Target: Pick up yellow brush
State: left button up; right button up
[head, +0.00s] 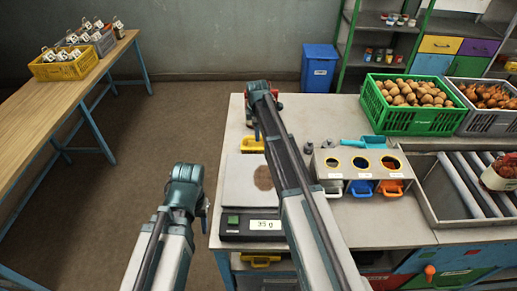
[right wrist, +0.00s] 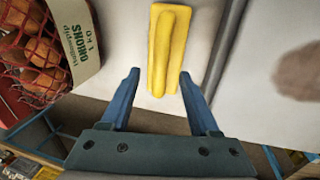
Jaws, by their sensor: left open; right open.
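The yellow brush (right wrist: 163,35) lies on the pale table top in the right wrist view. In the head view the brush (head: 252,145) shows as a yellow patch behind the scale, partly hidden by my right arm. My right gripper (right wrist: 159,74) is open and empty. In the wrist picture its blue fingers stand either side of the brush's near end; I cannot tell the height gap. My right gripper (head: 256,132) also shows in the head view above the brush. My left gripper (head: 204,213) is beside the table's left edge, away from the brush.
A red net sack of onions (right wrist: 40,50) lies close left of the brush in the wrist view. The scale (head: 243,185), reading 35 g, stands in front of the brush. A holder with three holes (head: 350,160) and a green potato crate (head: 400,120) are further right.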

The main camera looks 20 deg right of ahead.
aim_at(259, 143)
jog(key=shift+w+d+f+b, duration=0.1)
jog(key=shift+w+f+b, duration=0.05)
jog(key=shift+f+b, duration=0.7)
jog(key=shift+w+a+f+b, duration=0.1)
jog(key=shift+w+f+b, duration=0.1)
jog(key=shift+f+b, duration=0.7)
jog(key=shift+w+d+f+b, duration=0.1)
jog(key=shift+w+f+b, duration=0.05)
jog(key=shift+f+b, duration=0.7)
jog(key=shift+r, duration=0.1)
jog(key=shift+c, duration=0.2)
grip_shut()
